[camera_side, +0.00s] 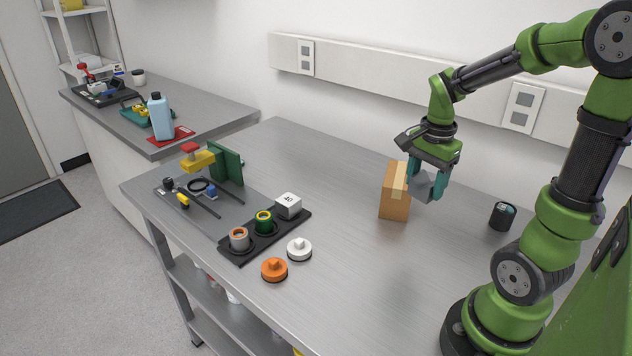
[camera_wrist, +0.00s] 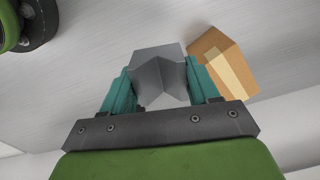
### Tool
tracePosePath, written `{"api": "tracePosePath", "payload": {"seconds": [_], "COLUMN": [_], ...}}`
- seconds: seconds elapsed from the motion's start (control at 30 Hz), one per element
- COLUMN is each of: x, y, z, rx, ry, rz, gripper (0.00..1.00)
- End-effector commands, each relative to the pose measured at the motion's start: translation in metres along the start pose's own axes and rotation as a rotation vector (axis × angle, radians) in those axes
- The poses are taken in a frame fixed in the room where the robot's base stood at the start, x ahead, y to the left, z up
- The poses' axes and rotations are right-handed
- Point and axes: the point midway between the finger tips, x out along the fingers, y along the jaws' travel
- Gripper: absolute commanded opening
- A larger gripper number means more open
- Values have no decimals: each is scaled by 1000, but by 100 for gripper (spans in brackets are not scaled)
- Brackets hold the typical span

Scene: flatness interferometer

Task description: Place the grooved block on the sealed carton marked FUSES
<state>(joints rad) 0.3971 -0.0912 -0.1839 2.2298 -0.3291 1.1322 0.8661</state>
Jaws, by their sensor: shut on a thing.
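The grooved block is grey metal with a V-shaped notch. In the wrist view the grooved block (camera_wrist: 160,68) sits between the two teal fingers of my gripper (camera_wrist: 160,88). In the side view my gripper (camera_side: 426,178) is shut on the same block (camera_side: 423,188), held above the bench. A brown carton (camera_side: 393,205) with a pale tape strip stands upright on the bench, just left of my gripper. In the wrist view the carton (camera_wrist: 222,62) lies right of the right finger. No FUSES marking is readable. I cannot tell whether block and carton touch.
A black cylinder (camera_side: 502,216) stands to the right. A dark tray (camera_side: 236,254) holds cups and a white block (camera_side: 289,205). A white knobbed disc (camera_side: 299,250) and an orange one (camera_side: 274,270) lie nearby. The bench (camera_side: 345,265) is clear in front of the carton.

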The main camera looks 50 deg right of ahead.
Motion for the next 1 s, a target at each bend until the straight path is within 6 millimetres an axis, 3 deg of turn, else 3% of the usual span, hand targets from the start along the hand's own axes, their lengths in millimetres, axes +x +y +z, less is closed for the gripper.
{"api": "tracePosePath", "payload": {"seconds": [0.1, 0.37, 0.8, 1.0], "x": [-7, -7, 8, 11], "y": [12, 7, -90, -115], "z": [-18, -20, -72, -85], "rx": [-47, -167, -170, -171], "ry": [-3, -18, -17, -17], "rz": [10, 32, 31, 29], "gripper": [19, 19, 19, 19]}}
